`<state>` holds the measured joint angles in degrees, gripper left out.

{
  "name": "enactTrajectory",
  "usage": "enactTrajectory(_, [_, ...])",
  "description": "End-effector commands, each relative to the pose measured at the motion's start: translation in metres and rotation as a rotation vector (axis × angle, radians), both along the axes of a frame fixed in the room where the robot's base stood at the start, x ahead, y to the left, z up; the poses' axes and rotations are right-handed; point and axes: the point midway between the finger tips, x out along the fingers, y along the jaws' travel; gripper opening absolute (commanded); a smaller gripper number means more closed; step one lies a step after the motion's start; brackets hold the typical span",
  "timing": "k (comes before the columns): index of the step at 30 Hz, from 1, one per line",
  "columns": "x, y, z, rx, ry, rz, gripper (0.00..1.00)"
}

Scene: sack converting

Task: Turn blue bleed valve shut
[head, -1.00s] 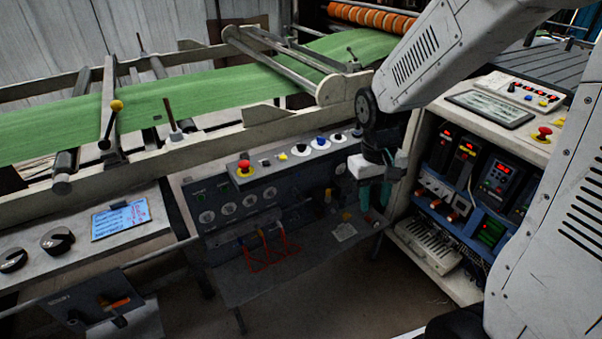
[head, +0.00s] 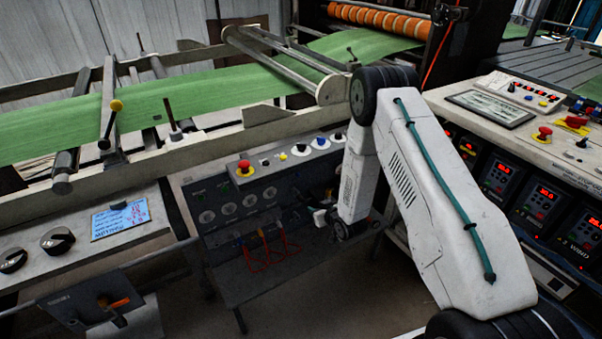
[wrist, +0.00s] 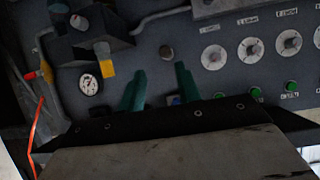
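My gripper (wrist: 160,70) shows in the wrist view with its two green fingers apart and nothing clearly held between them. In the head view my arm covers the right part of the panel and most of the gripper. A blue knob (head: 320,142) sits on the panel's upper ledge there.
The wrist view shows a dial gauge (wrist: 88,85), a yellow-ended fitting (wrist: 106,66) and several green buttons (wrist: 291,87). In the head view a red emergency button (head: 245,167), red hoses (head: 268,250) and the right-hand control cabinet (head: 470,125) stand close by.

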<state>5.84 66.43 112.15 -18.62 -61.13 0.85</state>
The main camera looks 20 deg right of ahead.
Motion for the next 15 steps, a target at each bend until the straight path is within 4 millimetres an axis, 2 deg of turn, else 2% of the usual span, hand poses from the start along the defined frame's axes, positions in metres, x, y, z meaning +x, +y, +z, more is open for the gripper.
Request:
enactTrajectory(3, [0.026,0.008,0.042,0.051,-0.241,0.026,0.34])
enactTrajectory(6, [0.034,0.011,0.071,0.084,-0.376,0.039,0.34])
enactTrajectory(10, [0.036,0.013,0.089,0.106,-0.457,0.044,0.34])
enactTrajectory(15, [0.051,0.017,0.092,0.110,-0.473,0.045,0.34])
